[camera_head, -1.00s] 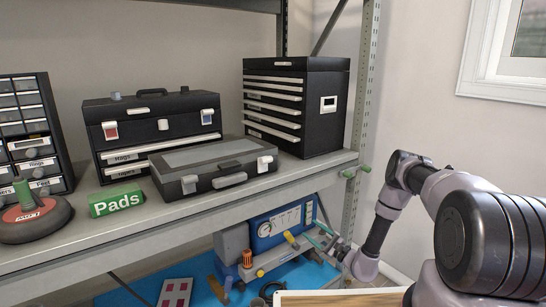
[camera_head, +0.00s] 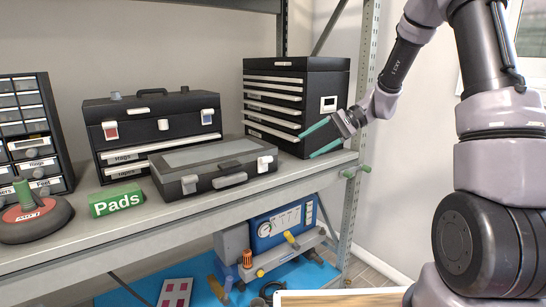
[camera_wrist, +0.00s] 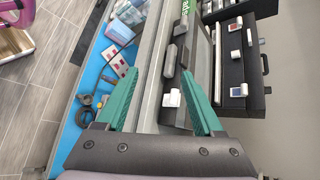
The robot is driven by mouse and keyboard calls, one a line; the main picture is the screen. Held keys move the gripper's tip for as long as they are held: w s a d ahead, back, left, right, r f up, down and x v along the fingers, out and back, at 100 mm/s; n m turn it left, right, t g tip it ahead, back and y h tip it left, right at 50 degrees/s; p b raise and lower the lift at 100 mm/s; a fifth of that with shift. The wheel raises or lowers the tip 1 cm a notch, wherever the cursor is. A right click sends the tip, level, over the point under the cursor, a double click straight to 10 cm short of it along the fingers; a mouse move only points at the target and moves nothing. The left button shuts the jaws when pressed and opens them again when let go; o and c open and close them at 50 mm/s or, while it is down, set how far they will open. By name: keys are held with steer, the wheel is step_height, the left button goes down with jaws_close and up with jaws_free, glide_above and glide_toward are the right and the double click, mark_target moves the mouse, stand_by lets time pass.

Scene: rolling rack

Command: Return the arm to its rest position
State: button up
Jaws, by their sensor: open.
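My gripper (camera_head: 318,138) is in the head view at the right end of the shelf, in front of the black drawer chest. Its two green fingers are spread apart and point left, with nothing between them. In the wrist view my gripper (camera_wrist: 160,95) also shows open and empty, with the shelf edge and the flat grey case seen between and beyond the fingers. My arm rises at the right of the head view and bends down to the gripper.
The grey shelf (camera_head: 110,238) holds a flat case (camera_head: 205,180), a black toolbox (camera_head: 150,125), a drawer chest (camera_head: 290,100), a green Pads box (camera_head: 117,200) and a small-drawer cabinet (camera_head: 30,130). A rack post (camera_head: 352,215) stands by my arm. A blue lower shelf (camera_head: 200,270) holds tools.

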steer(key=s+d+r+t+h, duration=0.4)
steer(key=s+d+r+h, duration=0.1)
steer(key=s, duration=0.5)
steer(key=s+d+r+n+t+h, duration=0.1)
steer(key=s+d+r+t+h, duration=0.3)
steer(key=s+d+r, duration=0.4)
steer(key=s+r+h, duration=0.1)
steer(key=s+r, duration=0.1)
steer(key=s, duration=0.1)
steer(key=shift+s+t, duration=0.2)
steer(key=shift+t, duration=0.1)
steer(key=shift+d+r, duration=0.1)
